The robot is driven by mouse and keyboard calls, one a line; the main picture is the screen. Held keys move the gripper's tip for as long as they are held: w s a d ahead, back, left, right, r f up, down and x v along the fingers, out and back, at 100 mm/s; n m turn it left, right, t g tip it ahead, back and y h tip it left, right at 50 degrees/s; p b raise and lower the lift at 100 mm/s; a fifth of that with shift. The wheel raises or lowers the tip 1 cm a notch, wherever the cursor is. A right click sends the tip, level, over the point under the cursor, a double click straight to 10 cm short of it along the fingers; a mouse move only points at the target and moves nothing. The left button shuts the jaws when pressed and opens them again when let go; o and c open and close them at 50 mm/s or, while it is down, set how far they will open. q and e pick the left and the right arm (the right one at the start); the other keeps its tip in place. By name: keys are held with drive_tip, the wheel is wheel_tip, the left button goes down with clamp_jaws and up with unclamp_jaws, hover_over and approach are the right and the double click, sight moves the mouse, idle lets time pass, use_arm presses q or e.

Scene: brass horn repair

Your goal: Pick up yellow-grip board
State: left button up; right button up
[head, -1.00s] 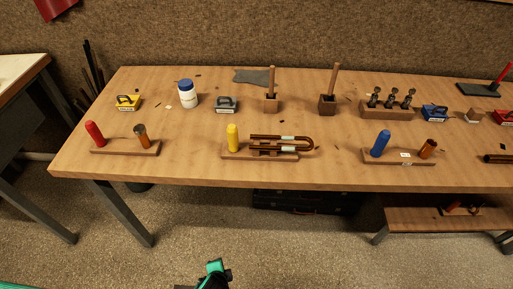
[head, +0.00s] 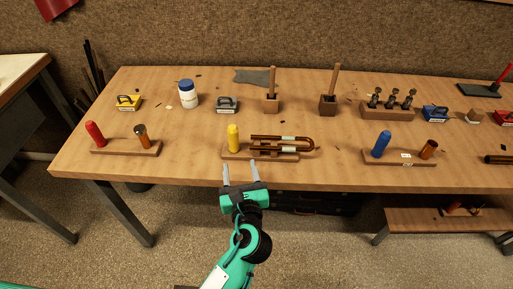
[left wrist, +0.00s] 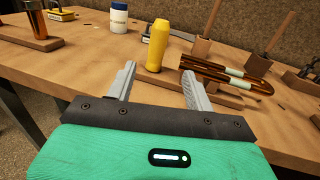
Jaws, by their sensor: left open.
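The yellow-grip board (head: 231,155) is a flat wooden board near the front edge of the bench. An upright yellow grip (head: 233,138) stands at its left end, and a bent copper-coloured tube (head: 285,143) with pale bands lies over its right part. In the left wrist view the yellow grip (left wrist: 158,45) stands beyond the fingers, with the tube (left wrist: 225,75) to its right. My left gripper (head: 240,170) is open and empty, just in front of the board at the bench edge, fingers pointing towards the grip. In the left wrist view its fingers (left wrist: 158,85) are spread apart. My right gripper is not in view.
A board with a red grip (head: 95,133) lies to the left, and one with a blue grip (head: 380,144) to the right. Behind stand a white jar (head: 187,95), a grey tagged block (head: 227,104) and wooden blocks with sticks (head: 328,104). Bare bench (head: 195,135) separates the boards.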

sight(234, 140)
use_arm(q)
drive_tip(key=x, duration=0.6)
drive_tip(key=shift+w+a+r, duration=0.1)
drive_tip(key=shift+a+r, duration=0.05)
drive_tip(key=shift+r, duration=0.2)
drive_tip(key=x, duration=0.5)
drive_tip(key=shift+w+a, duration=0.15)
drive_tip(key=shift+w, duration=0.25)
clamp_jaws()
